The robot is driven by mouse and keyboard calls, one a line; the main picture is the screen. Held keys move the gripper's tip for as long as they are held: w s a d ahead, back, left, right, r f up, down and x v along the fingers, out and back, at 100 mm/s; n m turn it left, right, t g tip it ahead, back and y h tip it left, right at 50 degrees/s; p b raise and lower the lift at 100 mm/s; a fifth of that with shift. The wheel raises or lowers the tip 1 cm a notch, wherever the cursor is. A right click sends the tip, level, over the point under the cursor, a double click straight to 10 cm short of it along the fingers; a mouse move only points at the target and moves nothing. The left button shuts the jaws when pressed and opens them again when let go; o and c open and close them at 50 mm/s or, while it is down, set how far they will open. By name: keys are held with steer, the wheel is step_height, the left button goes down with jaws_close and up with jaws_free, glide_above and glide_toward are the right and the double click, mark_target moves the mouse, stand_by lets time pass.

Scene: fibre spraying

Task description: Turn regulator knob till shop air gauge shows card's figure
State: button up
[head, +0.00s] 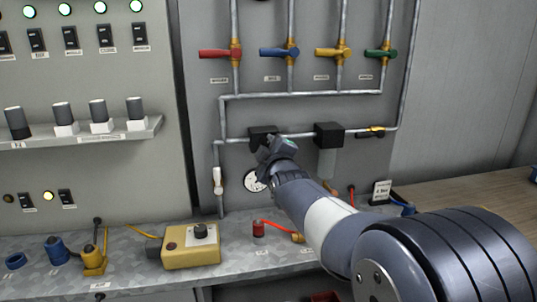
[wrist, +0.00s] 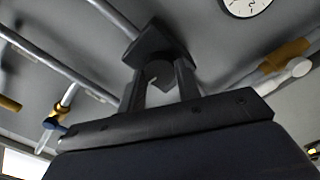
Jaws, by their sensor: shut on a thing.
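The black regulator block (head: 262,131) sits on the lower pipe of the wall panel. My gripper (head: 272,150) reaches up to its underside. In the wrist view its two fingers (wrist: 160,82) are shut on the dark regulator knob (wrist: 160,71), one on each side, under the regulator body (wrist: 152,42). The white round gauge (head: 252,182) is below the regulator, partly behind my arm. It also shows cut off at the top of the wrist view (wrist: 243,5), its reading too small to tell. The small white card (head: 381,190) stands at the bench's right; its figure is unreadable.
A second black block (head: 328,134) with a grey bowl is to the right on the same pipe. Red, blue, yellow and green valve handles (head: 279,52) line the upper pipes. A yellow box (head: 190,246) with a black knob and a red fitting (head: 259,230) sit on the bench.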

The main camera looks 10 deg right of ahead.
steer(key=shift+n, duration=0.4)
steer(key=o, duration=1)
steer(key=shift+s, duration=0.1)
steer(key=s+b, duration=0.1)
steer(key=s, duration=0.9)
steer(key=shift+s, duration=0.3)
steer(key=shift+w, duration=0.15)
steer(key=w, duration=1)
steer(key=shift+w+p, duration=0.3)
steer(key=shift+p, duration=0.05)
steer(key=shift+s, duration=0.15)
